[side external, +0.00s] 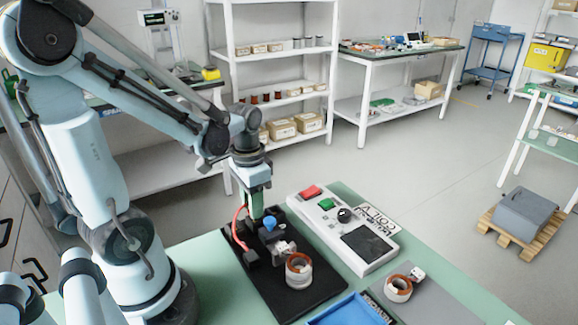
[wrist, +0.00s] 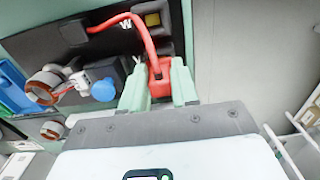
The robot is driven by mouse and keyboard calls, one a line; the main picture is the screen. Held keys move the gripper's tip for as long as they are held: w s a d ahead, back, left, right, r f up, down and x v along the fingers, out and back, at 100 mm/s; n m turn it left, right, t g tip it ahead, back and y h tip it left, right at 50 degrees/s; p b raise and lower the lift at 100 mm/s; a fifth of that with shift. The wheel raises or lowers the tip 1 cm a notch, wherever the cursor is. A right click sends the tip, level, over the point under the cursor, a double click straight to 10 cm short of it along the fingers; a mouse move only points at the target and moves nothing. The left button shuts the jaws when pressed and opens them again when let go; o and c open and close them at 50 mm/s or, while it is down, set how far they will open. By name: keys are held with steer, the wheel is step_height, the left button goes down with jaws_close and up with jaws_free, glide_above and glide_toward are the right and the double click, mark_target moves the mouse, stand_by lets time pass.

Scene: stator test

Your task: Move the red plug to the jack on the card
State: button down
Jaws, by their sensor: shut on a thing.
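My gripper (wrist: 160,88) is shut on the red plug (wrist: 161,80), which sits between its two pale green fingers in the wrist view. In the side view my gripper (side external: 256,212) points down at the back of a black board (side external: 262,290), next to a blue knob (side external: 269,222). The red cable (side external: 240,226) loops at its left; the fingers hide the plug there. Whether the plug touches anything below is unclear. I cannot make out which part is the card's jack.
A copper-wound ring (side external: 298,271) stands on the black board; another (side external: 398,289) is on a grey mat to the right. A white box (side external: 325,226) with red and green buttons lies behind the board. A blue tray (side external: 345,312) is in front.

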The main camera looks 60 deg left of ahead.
steer(key=shift+f, duration=0.5)
stand_by(0.3)
steer(key=c, duration=0.8)
jaws_free()
steer(key=shift+r, duration=0.1)
steer(key=shift+r, duration=5.95)
